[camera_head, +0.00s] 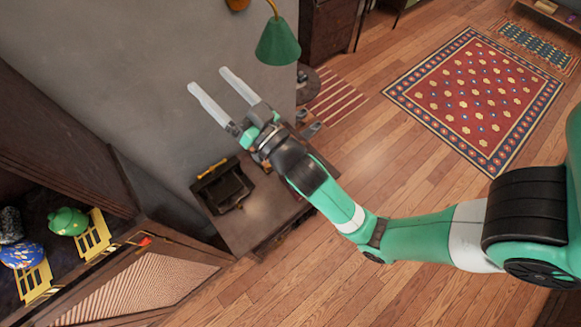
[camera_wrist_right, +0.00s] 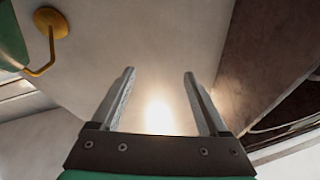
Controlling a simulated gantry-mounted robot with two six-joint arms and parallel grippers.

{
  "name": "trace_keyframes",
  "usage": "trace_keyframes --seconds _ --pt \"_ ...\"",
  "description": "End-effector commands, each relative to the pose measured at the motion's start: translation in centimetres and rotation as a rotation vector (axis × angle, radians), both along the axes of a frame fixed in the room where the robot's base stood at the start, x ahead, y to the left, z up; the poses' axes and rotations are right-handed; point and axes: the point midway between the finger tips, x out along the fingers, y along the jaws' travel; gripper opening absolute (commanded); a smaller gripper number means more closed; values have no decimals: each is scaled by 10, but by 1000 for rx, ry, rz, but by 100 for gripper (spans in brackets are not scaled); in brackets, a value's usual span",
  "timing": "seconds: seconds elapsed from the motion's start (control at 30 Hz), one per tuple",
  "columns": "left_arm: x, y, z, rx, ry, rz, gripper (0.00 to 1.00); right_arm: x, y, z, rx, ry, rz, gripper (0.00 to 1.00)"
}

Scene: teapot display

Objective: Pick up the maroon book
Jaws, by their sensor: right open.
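I cannot make out a maroon book in either view. My right gripper (camera_head: 207,79) is open and empty, raised in front of the grey wall with its two pale fingers pointing to the upper left. In the right wrist view the fingers (camera_wrist_right: 159,73) stand apart with nothing between them, only a pale surface with a bright glare behind. The wrist and forearm are above the small wooden table (camera_head: 262,208) and hide part of it. My left gripper is not in view.
A dark open holder (camera_head: 226,188) stands on the small table. A green lamp (camera_head: 278,43) hangs near the fingers; its yellow mount (camera_wrist_right: 50,23) shows in the wrist view. A green teapot (camera_head: 68,221) and a blue patterned one (camera_head: 22,256) sit in the left cabinet.

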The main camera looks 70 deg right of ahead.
Motion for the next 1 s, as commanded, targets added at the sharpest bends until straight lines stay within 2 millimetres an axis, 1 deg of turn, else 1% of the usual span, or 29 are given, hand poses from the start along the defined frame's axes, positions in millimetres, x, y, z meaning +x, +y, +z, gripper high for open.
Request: trace_keyframes --seconds 0.03,0.07,0.1,0.13,0.17,0.2,0.27,0.3,0.33,0.4,0.47,0.5,0.67,0.73,0.8,0.9,1.0 --pt "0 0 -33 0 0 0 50 -12 -12 -88 1 109 -34 78" --pt "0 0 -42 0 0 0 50 -22 -19 -127 1 168 -53 78" --pt "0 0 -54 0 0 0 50 -38 -26 -178 1 249 -78 78" --pt "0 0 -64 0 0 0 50 -52 -31 -216 0 311 -95 78" --pt "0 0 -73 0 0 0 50 -67 -35 -252 0 374 -113 78" --pt "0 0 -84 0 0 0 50 -89 -39 -297 0 454 -133 78" --pt "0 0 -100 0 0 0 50 -124 -43 -355 10 565 -160 78" --pt "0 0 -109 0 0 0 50 -146 -44 -387 22 629 -176 78" --pt "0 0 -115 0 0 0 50 -161 -44 -408 34 669 -184 78" --pt "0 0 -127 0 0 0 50 -190 -43 -442 56 738 -203 78" --pt "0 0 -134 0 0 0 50 -206 -43 -460 69 773 -216 78" --pt "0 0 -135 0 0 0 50 -210 -44 -463 74 780 -222 78" --pt "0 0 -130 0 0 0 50 -207 -46 -458 76 774 -226 78" --pt "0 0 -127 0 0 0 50 -202 -50 -459 78 774 -228 78" --pt "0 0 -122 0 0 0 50 -192 -56 -462 78 773 -229 78" --pt "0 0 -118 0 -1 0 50 -176 -67 -471 77 773 -228 78" --pt "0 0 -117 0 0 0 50 -163 -74 -478 76 774 -228 78"
